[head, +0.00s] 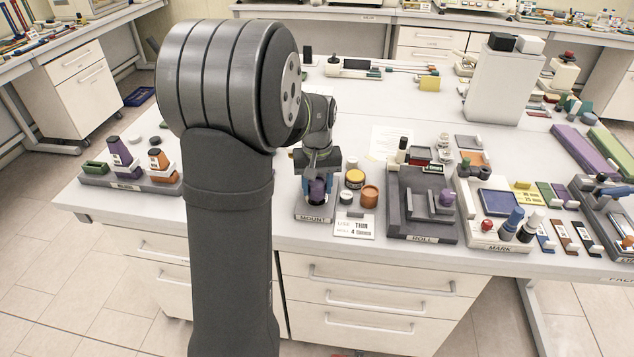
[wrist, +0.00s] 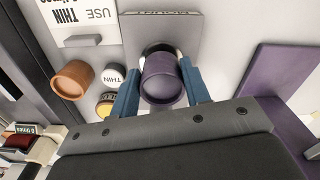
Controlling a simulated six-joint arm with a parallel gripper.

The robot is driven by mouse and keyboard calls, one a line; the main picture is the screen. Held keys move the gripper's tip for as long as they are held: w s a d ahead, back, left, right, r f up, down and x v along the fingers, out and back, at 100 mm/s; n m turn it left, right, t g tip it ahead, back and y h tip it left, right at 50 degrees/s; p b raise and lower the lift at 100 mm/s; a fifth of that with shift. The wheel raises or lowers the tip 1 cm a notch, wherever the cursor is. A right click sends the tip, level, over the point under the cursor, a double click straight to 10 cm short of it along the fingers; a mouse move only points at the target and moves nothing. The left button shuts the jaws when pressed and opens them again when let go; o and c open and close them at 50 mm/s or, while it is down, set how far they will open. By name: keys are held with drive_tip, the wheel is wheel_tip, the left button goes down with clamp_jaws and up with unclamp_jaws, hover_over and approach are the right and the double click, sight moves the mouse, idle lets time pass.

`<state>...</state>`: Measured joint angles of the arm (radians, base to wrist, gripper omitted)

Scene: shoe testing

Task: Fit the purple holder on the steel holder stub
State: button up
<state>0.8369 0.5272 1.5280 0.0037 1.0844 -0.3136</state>
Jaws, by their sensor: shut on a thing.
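The purple holder (wrist: 163,82) is a short round cup-like piece. My gripper (wrist: 159,68) is shut on it, with one blue finger on each side. In the head view the holder (head: 317,189) shows between the fingers, low over the grey plate (head: 314,216) marked MOUNT. In the wrist view a pale and dark round edge shows just beyond the holder, over the same plate (wrist: 205,25). The steel stub is mostly or wholly hidden behind the holder. I cannot tell whether the holder is around the stub or only in front of it.
A "USE THIN" card (head: 354,226), an orange-brown cup (head: 369,196) and a yellow-topped jar (head: 354,178) stand close right of the plate. The grey ROLL fixture (head: 420,228) is further right. In the wrist view a purple panel (wrist: 262,85) stands at the right.

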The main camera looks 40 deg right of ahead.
sight(317, 186)
drive_tip(key=shift+f, duration=0.5)
drive_tip(key=o, duration=1.1)
wheel_tip(317, 186, up, 17)
drive_tip(key=shift+r, duration=0.15)
wheel_tip(317, 186, down, 17)
drive_tip(key=shift+f, duration=0.15)
idle(0.5)
drive_tip(key=shift+r, duration=0.25)
